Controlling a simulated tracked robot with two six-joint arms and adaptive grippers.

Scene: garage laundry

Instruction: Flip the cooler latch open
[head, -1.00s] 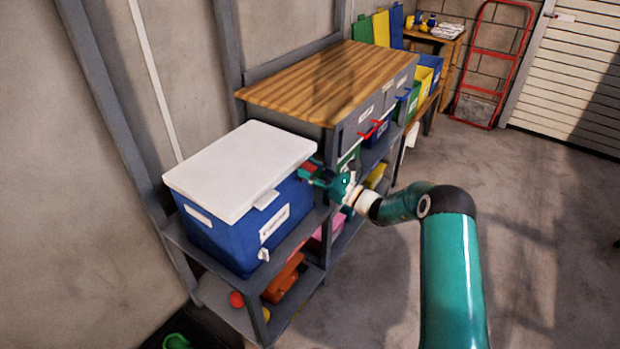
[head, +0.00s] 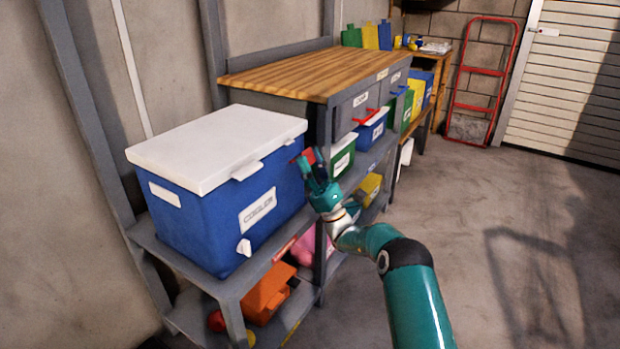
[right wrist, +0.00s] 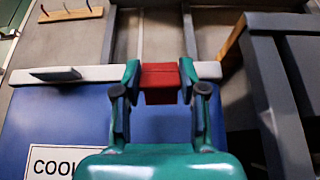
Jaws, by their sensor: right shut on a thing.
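The cooler (head: 215,215) is a blue box with a closed white lid (head: 215,145) on the grey shelf. My right gripper (head: 311,168) is at the cooler's right front corner, shut on a small red latch-like piece (right wrist: 160,78). In the wrist view this piece lies across the lid's edge, between both fingers. I cannot tell whether it is fastened to the cooler. My left gripper is not in view.
A wooden-topped bench (head: 300,75) with drawers stands behind the cooler, with several coloured bins below. The lower shelf holds an orange box (head: 265,295). A grey shelf post (head: 325,130) is close by my right gripper. The floor to the right is clear.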

